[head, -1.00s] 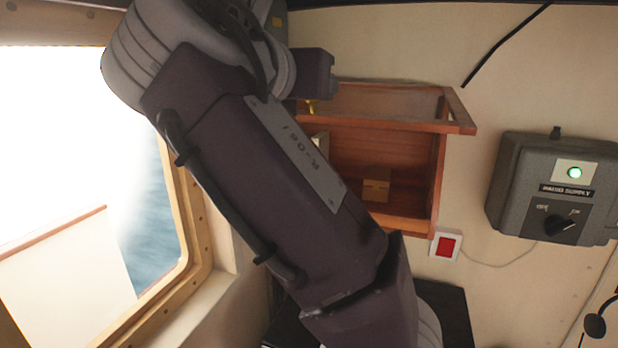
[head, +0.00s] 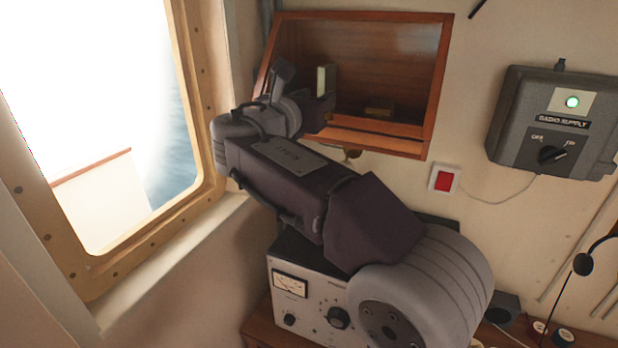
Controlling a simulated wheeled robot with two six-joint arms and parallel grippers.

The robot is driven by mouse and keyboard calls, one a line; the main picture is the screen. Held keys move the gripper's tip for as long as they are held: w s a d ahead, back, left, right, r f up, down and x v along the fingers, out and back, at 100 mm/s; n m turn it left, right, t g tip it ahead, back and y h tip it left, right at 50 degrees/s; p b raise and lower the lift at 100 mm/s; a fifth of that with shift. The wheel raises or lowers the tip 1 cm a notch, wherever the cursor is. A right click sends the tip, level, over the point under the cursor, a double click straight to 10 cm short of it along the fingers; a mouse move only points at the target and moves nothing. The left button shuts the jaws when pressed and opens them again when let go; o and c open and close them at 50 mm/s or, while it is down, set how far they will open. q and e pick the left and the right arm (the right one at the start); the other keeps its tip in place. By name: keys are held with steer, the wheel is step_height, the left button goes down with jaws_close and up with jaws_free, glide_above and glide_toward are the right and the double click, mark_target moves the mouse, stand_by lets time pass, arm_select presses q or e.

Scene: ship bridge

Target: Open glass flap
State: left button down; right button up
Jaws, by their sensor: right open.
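A wooden wall cabinet (head: 432,95) hangs right of the window. Its glass flap (head: 375,138) appears to hang down over the front, with a small brass knob (head: 351,154) at its lower edge. I cannot tell whether it is fully flush. My right gripper (head: 318,108) is at the cabinet's lower left, in front of it and left of and above the knob. It is open and seems to hold nothing; its fingers are partly hidden by my wrist. Contact with the flap cannot be told. My left gripper is not in view.
Behind the flap are a pale upright object (head: 326,80) and a small box (head: 379,106). A red switch (head: 443,180) and a grey radio supply box (head: 556,122) are on the wall at right. A metered radio unit (head: 300,300) stands below my arm. The window (head: 120,130) is at left.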

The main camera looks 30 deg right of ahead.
steer(key=w+d+f+b, duration=0.1)
steer(key=f, duration=0.1)
steer(key=w+d+f+b, duration=0.1)
steer(key=d+f+b, duration=0.1)
steer(key=f, duration=0.1)
steer(key=w+d+f+b, duration=0.2)
steer(key=f, duration=0.1)
steer(key=shift+d+f, duration=0.2)
steer(key=shift+d, duration=0.05)
steer(key=b+v, duration=0.4)
steer(key=v, duration=0.5)
steer(key=shift+m+y, duration=0.3)
steer(key=shift+y, duration=0.4)
steer(key=f, duration=0.2)
steer(key=a+f+p, duration=0.1)
steer(key=f, duration=0.1)
steer(key=shift+w+f, duration=0.2)
steer(key=shift+f, duration=0.2)
steer(key=shift+w+d+f, duration=0.1)
steer(key=shift+w, duration=0.05)
